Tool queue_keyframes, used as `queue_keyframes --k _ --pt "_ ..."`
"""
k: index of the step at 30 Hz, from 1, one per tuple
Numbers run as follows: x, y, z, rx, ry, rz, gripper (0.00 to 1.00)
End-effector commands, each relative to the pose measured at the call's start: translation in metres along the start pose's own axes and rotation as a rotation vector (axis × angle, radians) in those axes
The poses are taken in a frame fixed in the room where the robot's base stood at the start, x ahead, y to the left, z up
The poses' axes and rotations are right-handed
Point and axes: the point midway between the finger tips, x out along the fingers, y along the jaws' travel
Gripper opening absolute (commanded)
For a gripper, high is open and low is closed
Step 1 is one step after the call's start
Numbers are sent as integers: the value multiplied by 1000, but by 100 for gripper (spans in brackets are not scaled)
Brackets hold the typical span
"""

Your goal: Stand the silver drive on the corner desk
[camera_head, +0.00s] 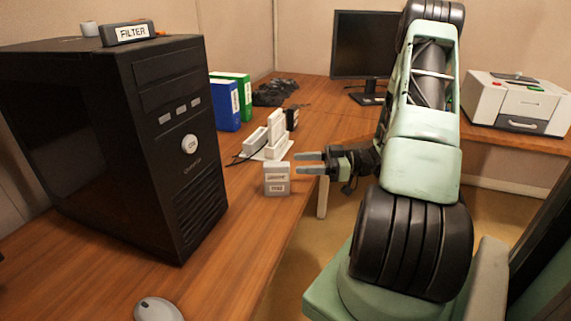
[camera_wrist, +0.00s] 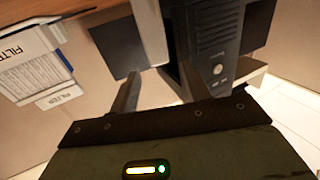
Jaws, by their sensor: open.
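The silver drive (camera_head: 277,178) is a small light-grey block with label strips on its face. In the head view it appears upright near the front edge of the corner desk (camera_head: 232,262), right of the black tower. My gripper (camera_head: 297,163) is open, with its two fingers pointing left just to the right of the drive's upper part. No grip on it shows, and I cannot tell whether they touch. In the wrist view my open fingers (camera_wrist: 158,85) show, with a pale block beyond them that I cannot identify for sure.
Behind the drive stand white devices (camera_head: 268,142) with cables, then blue (camera_head: 224,104) and green (camera_head: 240,92) binders. A monitor (camera_head: 368,45) and printer (camera_head: 515,100) stand farther back.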

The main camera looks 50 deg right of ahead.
Motion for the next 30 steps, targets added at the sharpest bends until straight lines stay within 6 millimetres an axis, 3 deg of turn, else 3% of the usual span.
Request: queue_keyframes --k 3,8,30 --pt "-16 1 0 0 -1 1 47" --pt "-26 0 0 0 1 -1 47" --pt "-26 0 0 0 1 -1 47"
